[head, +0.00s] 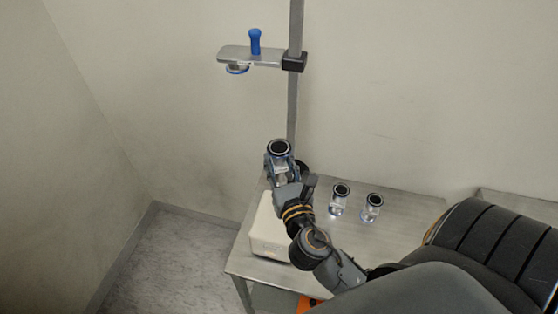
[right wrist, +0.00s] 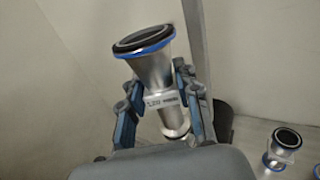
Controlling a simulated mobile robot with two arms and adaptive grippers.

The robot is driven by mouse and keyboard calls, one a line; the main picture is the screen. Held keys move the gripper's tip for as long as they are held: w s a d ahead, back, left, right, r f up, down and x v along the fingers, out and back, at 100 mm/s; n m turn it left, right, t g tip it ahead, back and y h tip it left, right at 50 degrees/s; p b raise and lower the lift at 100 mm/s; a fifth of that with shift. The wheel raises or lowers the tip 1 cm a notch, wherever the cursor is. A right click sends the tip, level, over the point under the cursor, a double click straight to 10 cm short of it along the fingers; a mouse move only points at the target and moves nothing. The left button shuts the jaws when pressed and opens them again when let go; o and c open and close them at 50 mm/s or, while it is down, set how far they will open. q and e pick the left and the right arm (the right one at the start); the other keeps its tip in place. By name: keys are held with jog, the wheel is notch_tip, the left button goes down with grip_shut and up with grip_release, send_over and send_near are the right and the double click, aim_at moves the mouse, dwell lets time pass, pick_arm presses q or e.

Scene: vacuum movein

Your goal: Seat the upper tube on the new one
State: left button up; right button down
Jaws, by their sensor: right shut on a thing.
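A metal tube piece (head: 279,148) with a black ring on top and a blue band is held nearly upright by my right gripper (head: 279,163). In the right wrist view the same tube (right wrist: 152,72) shows between the gripper's two blue-grey fingers, its label facing the camera and its lower flange partly visible. Above and to the left in the head view, a clamp arm (head: 262,57) on the pole carries a blue handle (head: 255,41). A blue-ringed flange (head: 237,69), probably the upper tube's end, hangs under it, apart from the held tube. My left gripper is not in view.
Two similar tubes (head: 340,196) (head: 372,204) stand on the metal table (head: 400,215) at right. A white box (head: 268,240) sits at the table's left, beside my arm. The grey pole (head: 293,110) rises behind the gripper. The space between held tube and clamp arm is clear.

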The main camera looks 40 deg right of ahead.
dwell(0.4)
jog(key=c, duration=0.9)
grip_release()
jog(key=shift+f, duration=0.1)
jog(key=shift+s, duration=0.1)
jog(key=v, duration=1.2)
jog(key=shift+a, duration=0.1)
